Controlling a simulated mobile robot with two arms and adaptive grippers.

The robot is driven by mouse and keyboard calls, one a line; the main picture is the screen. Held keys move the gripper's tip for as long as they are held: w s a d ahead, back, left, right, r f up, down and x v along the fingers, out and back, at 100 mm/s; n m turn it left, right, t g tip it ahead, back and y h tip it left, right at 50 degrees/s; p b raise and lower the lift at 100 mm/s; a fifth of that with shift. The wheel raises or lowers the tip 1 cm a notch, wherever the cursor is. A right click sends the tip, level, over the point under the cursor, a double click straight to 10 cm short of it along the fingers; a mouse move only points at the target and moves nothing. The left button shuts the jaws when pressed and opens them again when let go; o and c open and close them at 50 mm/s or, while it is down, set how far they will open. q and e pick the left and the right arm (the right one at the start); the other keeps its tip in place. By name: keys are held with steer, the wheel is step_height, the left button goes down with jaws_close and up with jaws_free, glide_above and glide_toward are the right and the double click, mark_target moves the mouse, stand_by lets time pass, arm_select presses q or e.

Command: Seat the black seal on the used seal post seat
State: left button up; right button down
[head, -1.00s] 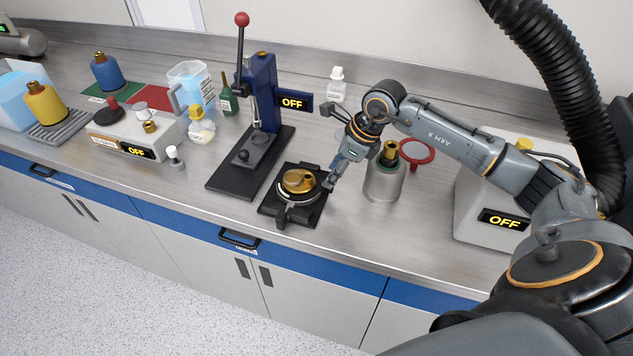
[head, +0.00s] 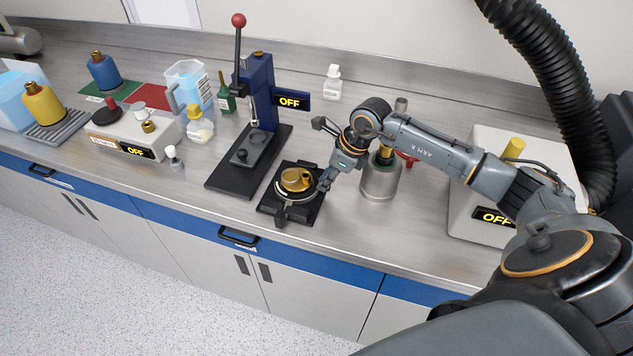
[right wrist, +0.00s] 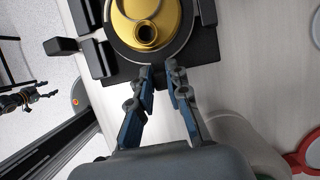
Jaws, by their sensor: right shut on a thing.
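My right gripper (head: 325,181) is at the right side of a black clamp fixture (head: 274,208) that holds a round brass piece (head: 296,180). In the right wrist view, its two blue fingers (right wrist: 161,70) converge at the near edge of the brass piece (right wrist: 181,14), with a narrow gap between the tips. A dark ring (right wrist: 116,45) surrounds the brass; I take it for the black seal, but cannot tell it surely from the fixture. What the tips hold is hard to make out. I cannot identify the used seal post seat.
A navy lever press (head: 258,90) stands left of the fixture. A metal canister (head: 380,182) stands close to the gripper's right. A white unit marked OFF (head: 462,215) is farther right. A white box with posts (head: 108,138) and bottles stand left. The front counter strip is clear.

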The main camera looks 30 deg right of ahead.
steer(key=shift+r, duration=0.15)
steer(key=shift+w+r, duration=0.1)
steer(key=shift+r, duration=0.2)
steer(key=shift+r+b, duration=0.45)
steer(key=shift+r, duration=0.5)
steer(key=s+a+r+b, duration=0.2)
steer(key=s+r+b, duration=0.4)
steer(key=s+r, duration=0.4)
steer(key=s, duration=0.4)
steer(key=shift+a+r, duration=0.15)
steer(key=shift+a, duration=0.2)
steer(key=c, duration=1.9)
jaws_free()
jaws_close()
